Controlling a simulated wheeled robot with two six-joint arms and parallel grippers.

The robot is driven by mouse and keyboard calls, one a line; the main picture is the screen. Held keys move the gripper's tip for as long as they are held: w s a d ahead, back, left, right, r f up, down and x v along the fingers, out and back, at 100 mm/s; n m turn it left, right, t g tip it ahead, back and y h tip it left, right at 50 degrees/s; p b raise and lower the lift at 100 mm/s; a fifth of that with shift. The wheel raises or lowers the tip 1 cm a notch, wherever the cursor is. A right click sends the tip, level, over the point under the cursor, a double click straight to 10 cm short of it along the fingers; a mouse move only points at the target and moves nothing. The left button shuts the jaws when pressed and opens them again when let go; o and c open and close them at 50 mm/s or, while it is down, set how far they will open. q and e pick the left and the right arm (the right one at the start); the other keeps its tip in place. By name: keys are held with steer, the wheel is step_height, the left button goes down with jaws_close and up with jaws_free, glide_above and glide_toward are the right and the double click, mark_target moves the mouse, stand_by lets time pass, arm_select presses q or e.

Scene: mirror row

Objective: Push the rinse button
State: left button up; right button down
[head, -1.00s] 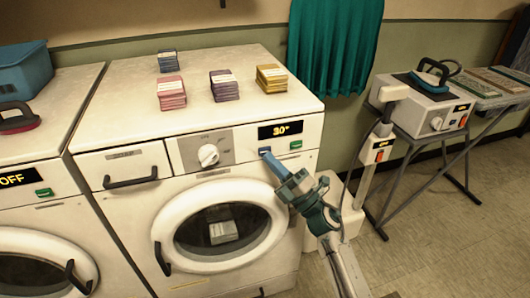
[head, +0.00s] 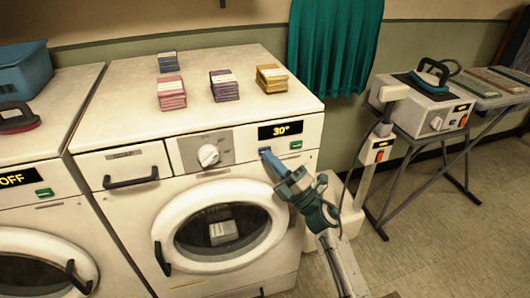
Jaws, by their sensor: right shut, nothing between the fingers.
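The washing machine (head: 135,210) in the middle has a panel with a white dial (head: 208,155), a display (head: 285,130) reading 30° and a green button (head: 296,145) below it. No label that I can read marks the rinse button. A small blue spot, seemingly a button, lies below the display's left end, at my right gripper's tip, mostly hidden by it. My right gripper (head: 267,156) is shut and empty, its tip at the panel there. I cannot tell whether it touches. My left gripper is not in view.
Several card stacks (head: 171,92) lie on the machine's top. Another washer (head: 30,148) showing OFF stands at left, with a blue bin (head: 25,68) on it. An ironing unit (head: 420,105) on a folding table stands at right. Floor (head: 440,225) is clear at lower right.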

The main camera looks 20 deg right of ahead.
steer(key=shift+w, duration=0.1)
stand_by(0.4)
steer(key=shift+s, duration=0.6)
steer(key=s+p, duration=0.1)
steer(key=s, duration=0.5)
steer(key=shift+d, duration=0.15)
